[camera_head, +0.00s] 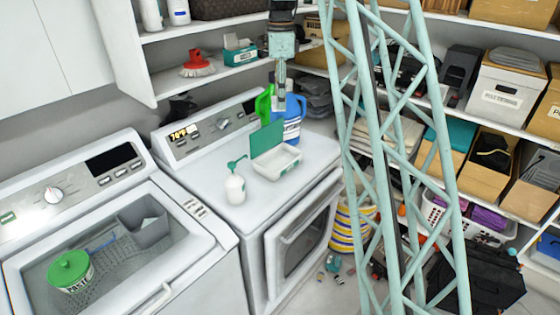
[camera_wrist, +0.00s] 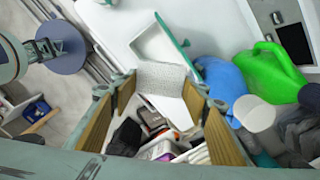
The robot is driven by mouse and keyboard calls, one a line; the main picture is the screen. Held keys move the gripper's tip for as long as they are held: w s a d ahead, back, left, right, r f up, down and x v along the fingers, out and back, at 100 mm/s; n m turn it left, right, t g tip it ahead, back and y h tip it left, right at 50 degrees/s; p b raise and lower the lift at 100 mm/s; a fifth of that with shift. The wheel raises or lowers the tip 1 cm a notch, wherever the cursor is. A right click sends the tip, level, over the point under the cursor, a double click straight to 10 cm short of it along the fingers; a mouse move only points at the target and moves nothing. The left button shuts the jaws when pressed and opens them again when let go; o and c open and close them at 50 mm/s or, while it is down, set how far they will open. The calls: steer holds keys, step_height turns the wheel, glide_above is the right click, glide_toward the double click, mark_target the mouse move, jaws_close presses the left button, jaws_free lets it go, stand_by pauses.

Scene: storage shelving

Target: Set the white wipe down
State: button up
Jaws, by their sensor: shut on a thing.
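The white wipe (camera_wrist: 163,84), a pale textured sheet, spans between my gripper's fingertips (camera_wrist: 160,74) in the wrist view. My gripper is shut on it, with the fingers spread by its width. In the head view my gripper (camera_head: 279,98) points down above the back of the right-hand machine's top, in front of the blue jug (camera_head: 291,130). The wipe cannot be made out there. An open white box (camera_head: 277,168) with a raised green lid (camera_head: 267,138) stands on that machine; it also shows past the fingertips in the wrist view (camera_wrist: 158,47).
A white pump bottle (camera_head: 235,188) stands left of the box. A green jug (camera_wrist: 268,72) is beside the blue one. The left machine (camera_head: 110,225) is open, with a green-lidded tub (camera_head: 70,272) inside. A teal lattice column (camera_head: 375,140) crosses the head view. Shelves line the walls.

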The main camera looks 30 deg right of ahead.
glide_above(280, 165)
step_height(280, 165, down, 23)
steer(key=shift+d+r, duration=0.1)
stand_by(0.5)
steer(key=shift+f, duration=2.1)
steer(key=shift+f, duration=0.15)
steer(key=o, duration=0.4)
steer(key=shift+o, duration=0.6)
step_height(280, 165, up, 12)
